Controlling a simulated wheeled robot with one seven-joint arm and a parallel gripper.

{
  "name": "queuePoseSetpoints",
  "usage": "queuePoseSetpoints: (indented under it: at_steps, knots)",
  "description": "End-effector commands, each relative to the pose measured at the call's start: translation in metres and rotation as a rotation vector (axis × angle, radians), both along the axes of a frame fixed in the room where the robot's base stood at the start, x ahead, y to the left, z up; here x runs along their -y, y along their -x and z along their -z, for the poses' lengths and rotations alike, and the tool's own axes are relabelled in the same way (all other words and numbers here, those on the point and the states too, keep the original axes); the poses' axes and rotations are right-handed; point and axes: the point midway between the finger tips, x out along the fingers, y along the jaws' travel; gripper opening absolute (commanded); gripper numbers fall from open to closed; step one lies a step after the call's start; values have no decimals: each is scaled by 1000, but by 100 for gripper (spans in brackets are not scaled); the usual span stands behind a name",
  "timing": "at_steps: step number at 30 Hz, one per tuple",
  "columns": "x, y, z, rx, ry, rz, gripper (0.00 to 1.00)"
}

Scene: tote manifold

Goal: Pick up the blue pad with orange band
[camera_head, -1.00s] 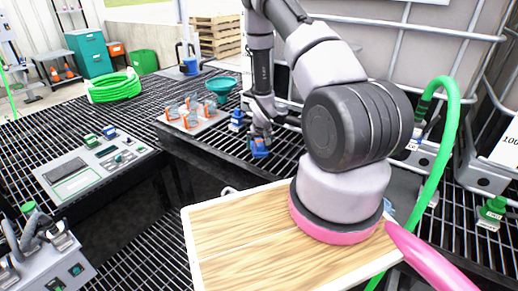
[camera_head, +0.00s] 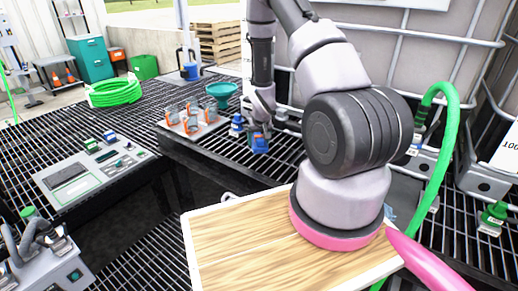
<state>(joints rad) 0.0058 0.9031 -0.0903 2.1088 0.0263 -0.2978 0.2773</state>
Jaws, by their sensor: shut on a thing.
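The blue pad with the orange band (camera_head: 260,145) is small in the head view, at the end of my arm over the dark grating. My gripper (camera_head: 260,131) points down and is shut on the pad. The pad's blue face shows below the fingers. Its orange band is hard to make out at this size. The pad appears to be slightly above the grating, though the gap is hard to judge.
A tray (camera_head: 196,128) with several orange-and-grey pieces stands left of my gripper, with a teal funnel (camera_head: 222,90) behind. A blue-capped item (camera_head: 236,126) stands close left. A green hose (camera_head: 447,150) arcs at right. A control panel (camera_head: 95,168) lies left.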

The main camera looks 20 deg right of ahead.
Motion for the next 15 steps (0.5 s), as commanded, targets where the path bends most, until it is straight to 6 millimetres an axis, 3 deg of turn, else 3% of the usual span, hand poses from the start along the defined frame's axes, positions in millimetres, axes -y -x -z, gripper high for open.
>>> queuePoseSetpoints:
  at_steps: [3, 11, 15]
  knots:
    - [-2, 1, -21, 2, -1, 0, 17]
    - [-56, 37, -17, -3, 0, -7, 17]
    - [-93, 61, -17, -2, 1, -8, 17]
